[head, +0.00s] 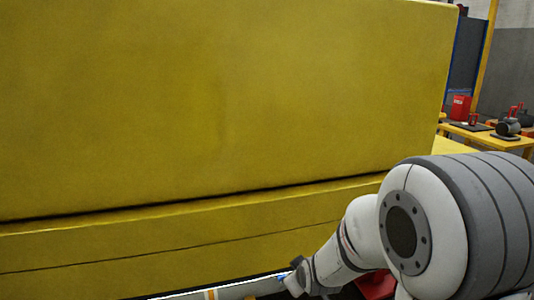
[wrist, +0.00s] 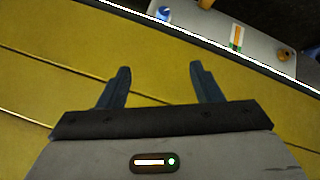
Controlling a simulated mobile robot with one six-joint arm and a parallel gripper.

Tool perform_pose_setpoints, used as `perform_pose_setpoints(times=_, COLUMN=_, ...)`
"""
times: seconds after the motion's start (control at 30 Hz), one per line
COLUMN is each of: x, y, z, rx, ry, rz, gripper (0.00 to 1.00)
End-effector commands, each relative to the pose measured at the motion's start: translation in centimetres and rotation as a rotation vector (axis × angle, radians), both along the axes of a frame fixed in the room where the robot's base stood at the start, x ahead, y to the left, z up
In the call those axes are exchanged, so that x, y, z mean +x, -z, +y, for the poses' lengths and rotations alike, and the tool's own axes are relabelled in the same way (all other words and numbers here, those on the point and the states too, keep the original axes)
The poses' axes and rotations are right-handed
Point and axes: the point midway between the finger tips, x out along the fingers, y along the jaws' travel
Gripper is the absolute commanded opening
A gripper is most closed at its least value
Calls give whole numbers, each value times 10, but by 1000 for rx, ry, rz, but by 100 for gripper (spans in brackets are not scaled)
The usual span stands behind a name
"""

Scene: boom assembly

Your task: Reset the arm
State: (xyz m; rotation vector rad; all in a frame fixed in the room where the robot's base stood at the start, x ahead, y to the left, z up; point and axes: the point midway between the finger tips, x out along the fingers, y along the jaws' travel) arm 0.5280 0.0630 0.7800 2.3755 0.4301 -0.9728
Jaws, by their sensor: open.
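My gripper (wrist: 160,80) shows in the wrist view with its two dark fingers spread apart. It is open and nothing is between the fingers. Behind the fingers is the yellow surface of a large boom part (wrist: 225,95), with dark seams across it. In the head view my white and grey arm reaches in from the lower right, and its far end is low at the bottom edge. The gripper's fingers cannot be made out there. The large yellow boom body (head: 220,100) fills most of the head view.
A grey surface (wrist: 205,30) with an orange-and-white marking, a blue item (wrist: 163,13) and an orange knob (wrist: 283,54) lies beyond the yellow edge in the wrist view. At the far right of the head view, a yellow table (head: 485,133) holds red and dark items, including a red box (head: 461,107).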

Motion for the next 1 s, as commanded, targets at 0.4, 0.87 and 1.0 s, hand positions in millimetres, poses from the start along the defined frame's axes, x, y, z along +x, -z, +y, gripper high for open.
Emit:
perform_pose_setpoints(times=0.4, x=-156, y=-203, z=-52, rx=185, ry=423, rz=406, gripper=59)
perform_pose_setpoints(times=0.87, x=-225, y=-245, z=-64, rx=220, ry=600, rz=553, gripper=59)
perform_pose_setpoints(times=1.0, x=-225, y=-245, z=-64, rx=220, ry=599, rz=553, gripper=59)
